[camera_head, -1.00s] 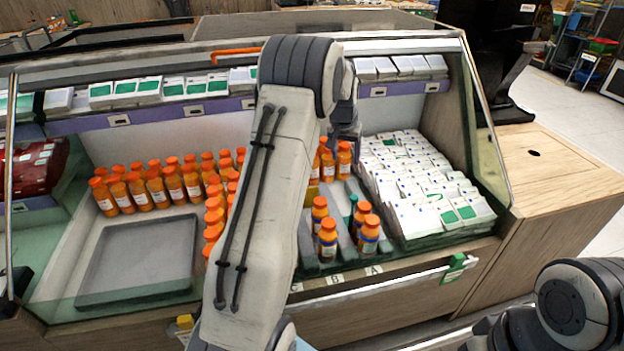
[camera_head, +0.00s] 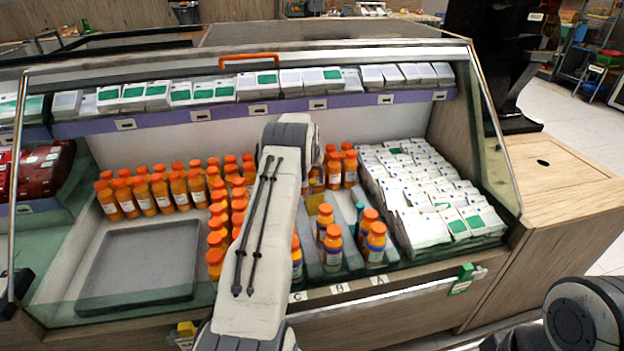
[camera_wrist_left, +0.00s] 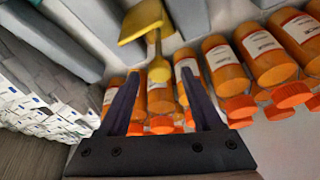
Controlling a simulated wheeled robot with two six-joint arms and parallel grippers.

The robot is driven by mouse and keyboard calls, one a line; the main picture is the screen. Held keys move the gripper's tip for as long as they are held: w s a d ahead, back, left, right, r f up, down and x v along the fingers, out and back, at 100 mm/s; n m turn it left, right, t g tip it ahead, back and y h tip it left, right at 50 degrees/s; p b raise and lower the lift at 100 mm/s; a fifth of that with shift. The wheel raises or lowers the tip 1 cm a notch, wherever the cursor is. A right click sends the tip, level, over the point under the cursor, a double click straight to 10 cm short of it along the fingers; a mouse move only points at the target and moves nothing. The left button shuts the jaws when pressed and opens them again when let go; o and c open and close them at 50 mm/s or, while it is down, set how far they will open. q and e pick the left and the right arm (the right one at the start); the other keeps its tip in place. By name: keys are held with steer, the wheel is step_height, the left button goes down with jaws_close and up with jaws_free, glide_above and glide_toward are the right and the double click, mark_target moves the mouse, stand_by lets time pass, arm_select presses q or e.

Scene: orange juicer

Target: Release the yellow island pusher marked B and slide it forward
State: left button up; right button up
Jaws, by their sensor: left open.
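In the left wrist view the yellow pusher (camera_wrist_left: 145,24) has a flat plate and a short stem ending in a round knob. The knob appears between the fingertips of my open left gripper (camera_wrist_left: 157,84); I cannot tell whether they touch it. In the head view, a yellow piece (camera_head: 313,203) shows just right of my left forearm, which hides most of the gripper. White labels C, B (camera_head: 337,289) and A (camera_head: 378,280) sit on the front edge of the grey lanes. My right gripper is outside the views.
Orange bottles (camera_head: 160,190) stand in rows left of my arm, and several more (camera_head: 375,240) stand in the lanes. White cartons (camera_head: 430,200) fill the right side. An empty grey tray (camera_head: 138,298) lies at left. A slanted glass case surrounds them.

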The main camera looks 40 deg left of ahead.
arm_select(q)
steer(key=shift+w+f, duration=0.1)
steer(key=shift+f, duration=0.15)
jaws_close()
stand_by(1.4)
